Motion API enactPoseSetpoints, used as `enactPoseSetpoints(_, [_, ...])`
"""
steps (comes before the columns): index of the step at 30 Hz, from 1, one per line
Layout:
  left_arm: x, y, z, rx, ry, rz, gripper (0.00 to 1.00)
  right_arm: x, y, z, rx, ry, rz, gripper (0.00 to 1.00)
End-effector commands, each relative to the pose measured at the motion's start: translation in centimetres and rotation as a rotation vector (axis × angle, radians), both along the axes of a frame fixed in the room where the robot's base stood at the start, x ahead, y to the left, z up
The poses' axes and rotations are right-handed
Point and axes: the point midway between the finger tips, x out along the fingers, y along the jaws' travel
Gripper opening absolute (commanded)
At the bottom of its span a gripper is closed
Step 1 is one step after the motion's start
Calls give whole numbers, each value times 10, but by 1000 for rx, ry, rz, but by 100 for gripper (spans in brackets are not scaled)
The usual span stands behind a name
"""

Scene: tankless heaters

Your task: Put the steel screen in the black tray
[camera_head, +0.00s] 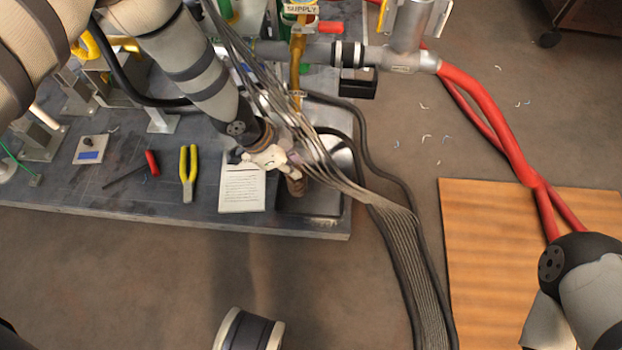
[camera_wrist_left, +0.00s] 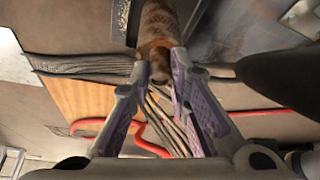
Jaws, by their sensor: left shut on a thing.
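My left gripper (camera_head: 282,163) is over the right end of the bench, its fingers partly hidden by grey cables in the head view. In the left wrist view the left gripper (camera_wrist_left: 163,82) has its fingertips shut on the end of a rusty brown cylinder, which I take to be the steel screen (camera_wrist_left: 158,35). The screen also shows in the head view (camera_head: 296,186), below the fingers. A dark shallow tray (camera_head: 318,205), apparently the black tray, lies under it at the bench corner. I cannot tell whether the screen touches the tray. My right gripper is not in view.
A white printed sheet (camera_head: 242,188), yellow-handled pliers (camera_head: 188,170) and a red-handled tool (camera_head: 152,163) lie left of the tray. A small black box (camera_head: 358,83) is near the pipe. Grey cables (camera_head: 372,198) cross the bench corner. Red hoses (camera_head: 490,110) run at the right.

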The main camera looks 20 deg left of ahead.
Motion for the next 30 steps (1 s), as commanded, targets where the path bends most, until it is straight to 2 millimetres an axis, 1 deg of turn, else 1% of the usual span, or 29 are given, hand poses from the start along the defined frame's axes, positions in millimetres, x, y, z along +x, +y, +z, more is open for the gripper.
enactPoseSetpoints(1, [3, -5, -24, 2, 13, -2, 0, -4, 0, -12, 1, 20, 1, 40])
enactPoseSetpoints(3, [12, -12, -35, 2, 12, 0, 0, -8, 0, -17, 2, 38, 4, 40])
enactPoseSetpoints(9, [25, -21, -48, 1, 7, -1, 0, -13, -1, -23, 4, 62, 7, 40])
enactPoseSetpoints(11, [28, -24, -57, 2, 8, 0, 0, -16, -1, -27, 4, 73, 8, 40])
enactPoseSetpoints(13, [27, -23, -72, 3, 10, 1, 0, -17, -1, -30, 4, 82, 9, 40])
enactPoseSetpoints(15, [27, -24, -81, 2, 8, 1, 0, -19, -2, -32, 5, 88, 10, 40])
enactPoseSetpoints(21, [28, -23, -78, 2, 4, 0, 0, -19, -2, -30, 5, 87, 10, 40])
enactPoseSetpoints(25, [28, -23, -83, 2, 5, 0, 0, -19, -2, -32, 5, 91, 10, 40])
enactPoseSetpoints(26, [27, -23, -83, 2, 5, 0, 19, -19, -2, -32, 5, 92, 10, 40])
enactPoseSetpoints(27, [27, -23, -82, 2, 5, 0, 28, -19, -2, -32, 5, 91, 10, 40])
enactPoseSetpoints(28, [27, -23, -82, 2, 5, 0, 35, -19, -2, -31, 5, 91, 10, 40])
enactPoseSetpoints(29, [27, -23, -82, 2, 5, 0, 37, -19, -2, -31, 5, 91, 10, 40])
enactPoseSetpoints(30, [27, -23, -82, 2, 5, 0, 37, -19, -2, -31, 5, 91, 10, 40])
